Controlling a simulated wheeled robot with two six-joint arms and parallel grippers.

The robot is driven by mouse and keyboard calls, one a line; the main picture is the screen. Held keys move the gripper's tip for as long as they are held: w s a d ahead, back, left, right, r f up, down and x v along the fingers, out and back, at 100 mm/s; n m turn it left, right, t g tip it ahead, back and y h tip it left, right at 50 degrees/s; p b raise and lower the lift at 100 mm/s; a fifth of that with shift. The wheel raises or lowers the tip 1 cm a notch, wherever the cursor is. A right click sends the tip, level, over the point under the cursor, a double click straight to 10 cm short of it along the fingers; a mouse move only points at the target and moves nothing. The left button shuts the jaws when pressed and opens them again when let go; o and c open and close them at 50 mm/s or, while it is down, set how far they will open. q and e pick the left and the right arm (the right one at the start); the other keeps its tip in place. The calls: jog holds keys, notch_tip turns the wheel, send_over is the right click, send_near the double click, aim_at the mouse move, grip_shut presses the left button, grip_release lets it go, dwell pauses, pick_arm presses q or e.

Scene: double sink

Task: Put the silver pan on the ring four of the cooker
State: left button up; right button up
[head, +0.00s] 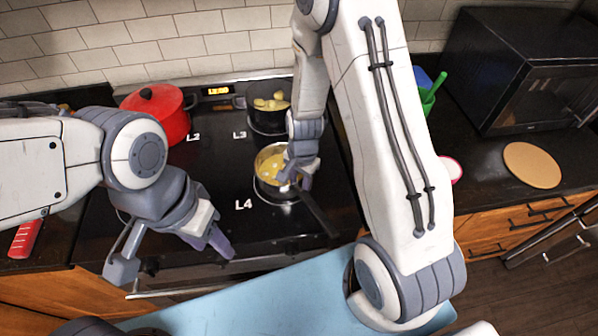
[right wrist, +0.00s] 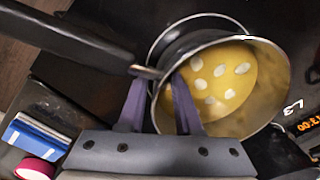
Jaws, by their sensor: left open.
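The silver pan (head: 268,160), with yellow contents and pale lumps, is at the cooker's front right, over the ring beside label L4 (head: 243,204). Its black handle (head: 318,215) points toward the front right. My right gripper (head: 297,182) is at the pan's handle side. In the right wrist view its fingers (right wrist: 160,100) stand on either side of the pan's near wall by the handle joint; the grip itself is unclear. The pan (right wrist: 225,110) looks tilted and offset from the metal ring (right wrist: 195,28). My left gripper (head: 178,258) is open and empty at the cooker's front edge.
A red lidded pot (head: 155,108) stands by L2. A dark pot (head: 268,98) with yellow pieces stands by L3. A black microwave (head: 525,70) and a round board (head: 532,165) are on the right counter. The cooker's front left looks free, partly hidden by my left arm.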

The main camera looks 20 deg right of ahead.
notch_tip(320, 180, up, 11)
jog(key=s+a+r+n, duration=0.4)
jog(key=s+a+n, duration=0.2)
jog(key=s+n, duration=0.3)
jog(key=s+a+r+n, duration=0.5)
jog(key=s+a+n, duration=0.1)
jog(key=s+n, duration=0.3)
jog(key=shift+s+r+n+y+b, duration=0.15)
jog(key=shift+s+n+y+b, duration=0.15)
jog(key=shift+s+n+b, duration=0.25)
notch_tip(320, 180, down, 2)
jog(key=shift+f+m+b, duration=0.2)
jog(key=shift+m+b, duration=0.05)
jog(key=shift+b, duration=0.85)
